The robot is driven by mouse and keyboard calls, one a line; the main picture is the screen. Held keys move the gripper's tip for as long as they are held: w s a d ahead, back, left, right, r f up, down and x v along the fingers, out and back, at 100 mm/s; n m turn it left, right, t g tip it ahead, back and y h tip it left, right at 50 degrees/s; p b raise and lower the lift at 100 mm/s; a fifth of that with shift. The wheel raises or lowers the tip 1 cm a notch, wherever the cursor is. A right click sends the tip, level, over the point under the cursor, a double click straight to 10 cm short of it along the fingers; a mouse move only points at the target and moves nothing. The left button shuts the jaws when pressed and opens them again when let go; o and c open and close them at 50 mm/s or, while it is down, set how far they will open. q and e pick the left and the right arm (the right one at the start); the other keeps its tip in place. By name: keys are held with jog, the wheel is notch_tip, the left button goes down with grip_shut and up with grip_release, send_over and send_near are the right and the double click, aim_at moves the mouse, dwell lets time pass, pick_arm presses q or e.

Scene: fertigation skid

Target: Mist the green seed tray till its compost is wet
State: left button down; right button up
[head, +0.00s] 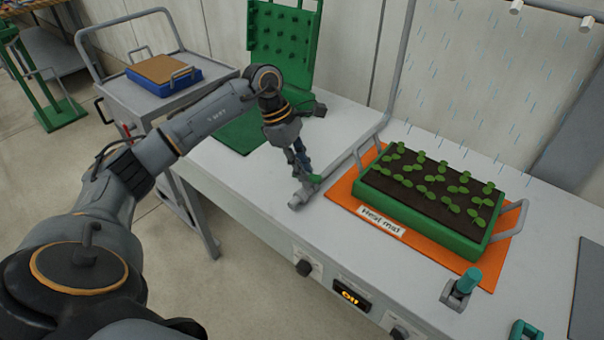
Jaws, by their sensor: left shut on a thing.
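The green seed tray (430,222), with dark brown compost and several seedlings, sits on an orange heat mat (345,188). Whether the compost is wet is hard to tell. A grey pipe (340,163) rises to an overhead bar with white nozzles (515,7). Pale blue streaks of mist (470,110) fall below the nozzles over the tray area. My left gripper (305,168) points down at the valve (298,198) at the pipe's lower end, left of the tray. It is shut on the valve's green handle (314,179), which its fingers partly hide. My right gripper is out of view.
A display reading "Off" (351,297) sits between knobs on the bench front. A teal-handled fitting (465,285) stands near the front edge. A green pegged panel (283,45) stands behind my left arm. A trolley (155,103) carries a blue tray (165,82) with brown contents.

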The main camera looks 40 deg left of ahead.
pick_arm(q)
jog(key=shift+w+m+g+b, duration=0.25)
jog(key=shift+m+g+b, duration=0.45)
jog(key=shift+m, duration=1)
jog(key=shift+r+m, duration=0.1)
jog(key=shift+m, duration=0.2)
jog(key=c, duration=1.3)
grip_release()
jog(key=v, duration=1.2)
jog(key=shift+a, duration=0.1)
